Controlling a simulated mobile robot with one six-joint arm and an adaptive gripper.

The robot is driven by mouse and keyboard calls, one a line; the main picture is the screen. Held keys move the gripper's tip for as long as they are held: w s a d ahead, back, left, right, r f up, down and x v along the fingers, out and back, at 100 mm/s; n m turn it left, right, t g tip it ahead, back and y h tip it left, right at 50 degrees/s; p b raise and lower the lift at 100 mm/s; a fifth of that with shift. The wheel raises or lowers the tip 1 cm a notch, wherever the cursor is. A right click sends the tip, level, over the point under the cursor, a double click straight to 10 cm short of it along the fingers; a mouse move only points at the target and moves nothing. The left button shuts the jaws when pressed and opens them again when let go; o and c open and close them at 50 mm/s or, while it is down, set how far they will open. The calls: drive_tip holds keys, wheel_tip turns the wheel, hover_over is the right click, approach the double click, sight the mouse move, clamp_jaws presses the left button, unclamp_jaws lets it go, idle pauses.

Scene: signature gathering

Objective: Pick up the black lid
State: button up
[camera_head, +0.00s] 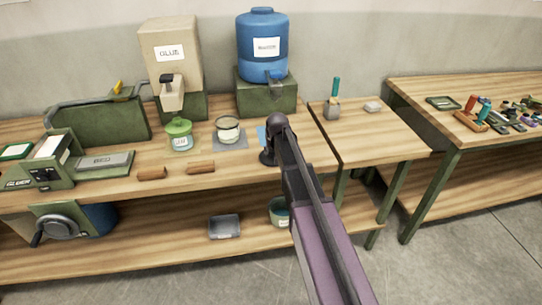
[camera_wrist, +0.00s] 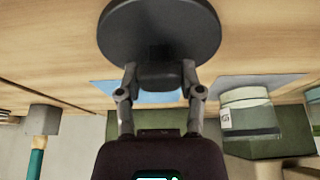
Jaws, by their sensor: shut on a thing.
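The black lid (camera_wrist: 160,25) is a round dark disc with a knob, near the top middle of the wrist view. My gripper (camera_wrist: 158,78) is shut on its knob, with one finger on each side. In the head view my gripper (camera_head: 272,140) is at the right part of the long bench, over a blue mat (camera_head: 262,135). The lid is hard to tell from my dark gripper there. I cannot tell whether the lid touches the bench.
An open glass jar (camera_head: 228,130) stands on a grey mat, left of my gripper. A green-lidded jar (camera_head: 180,136) is further left. Behind are a glue dispenser (camera_head: 172,55) and a blue water barrel (camera_head: 263,45) on a green stand. A small side table (camera_head: 365,135) adjoins at right.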

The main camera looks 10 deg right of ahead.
drive_tip(key=shift+r, duration=0.2)
wheel_tip(320, 180, up, 3)
drive_tip(key=p, duration=0.3)
drive_tip(key=shift+r+p, duration=0.1)
drive_tip(key=shift+p, duration=0.25)
drive_tip(key=s+d, duration=0.4)
drive_tip(key=s, duration=0.3)
drive_tip(key=s+d+r+p, duration=0.1)
drive_tip(key=s+d, duration=0.3)
drive_tip(key=s, duration=0.3)
drive_tip(key=shift+r, duration=0.15)
